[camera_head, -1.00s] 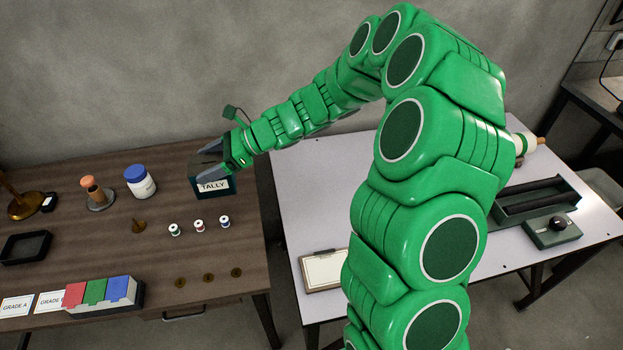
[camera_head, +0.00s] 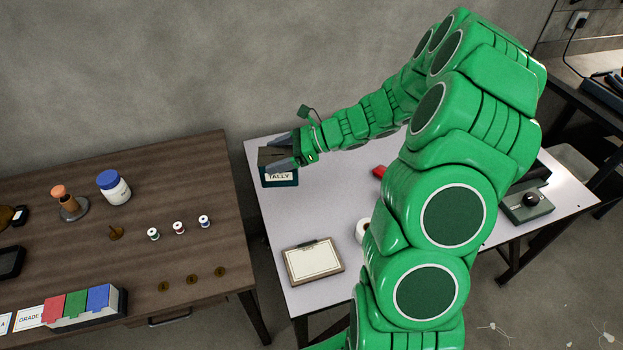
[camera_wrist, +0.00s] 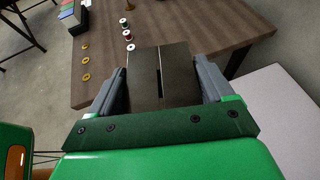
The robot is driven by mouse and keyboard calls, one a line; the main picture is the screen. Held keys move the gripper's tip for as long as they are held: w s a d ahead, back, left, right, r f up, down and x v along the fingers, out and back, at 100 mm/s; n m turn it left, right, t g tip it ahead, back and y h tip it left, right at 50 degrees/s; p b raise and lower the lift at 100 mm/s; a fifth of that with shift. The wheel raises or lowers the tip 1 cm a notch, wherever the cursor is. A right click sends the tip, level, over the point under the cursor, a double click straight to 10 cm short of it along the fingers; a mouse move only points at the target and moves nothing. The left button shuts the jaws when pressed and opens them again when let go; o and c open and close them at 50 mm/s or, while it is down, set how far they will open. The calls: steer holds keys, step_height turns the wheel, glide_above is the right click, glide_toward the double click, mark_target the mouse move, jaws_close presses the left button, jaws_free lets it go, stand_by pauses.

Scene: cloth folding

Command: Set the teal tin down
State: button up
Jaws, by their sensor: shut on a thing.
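The teal tin (camera_head: 280,179) has a white label reading TALLY and a dark top with a slot. My gripper (camera_head: 279,158) is shut on it, one finger on each side. In the head view the tin shows over the left back part of the pale table (camera_head: 325,215); I cannot tell whether it touches the surface. In the wrist view the tin's slotted top (camera_wrist: 162,75) sits between the grey fingers (camera_wrist: 161,90), with the wooden table beyond it.
A clipboard (camera_head: 313,261) lies at the pale table's front left. A red thing (camera_head: 379,171) and a white roll (camera_head: 362,231) are partly behind my arm. The wooden table (camera_head: 150,170) at left holds a blue-lidded jar (camera_head: 114,188), spools and coloured boxes.

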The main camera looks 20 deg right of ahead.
steer(key=s+d+f+m+t, duration=0.1)
steer(key=s+d+f+t, duration=0.15)
steer(key=d, duration=0.85)
steer(key=shift+g, duration=0.45)
steer(key=shift+w+d+f, duration=0.3)
steer(key=shift+w+f, duration=1.85)
steer(key=shift+w, duration=0.05)
steer(key=shift+w+d+f, duration=0.25)
steer(key=shift+w+f, duration=1.85)
steer(key=shift+w, duration=0.1)
steer(key=shift+w+d+f, duration=0.3)
steer(key=shift+w+f, duration=1.85)
steer(key=shift+w, duration=0.05)
steer(key=shift+f, duration=0.1)
steer(key=o, duration=1.2)
steer(key=shift+h, duration=0.3)
steer(key=shift+c, duration=0.2)
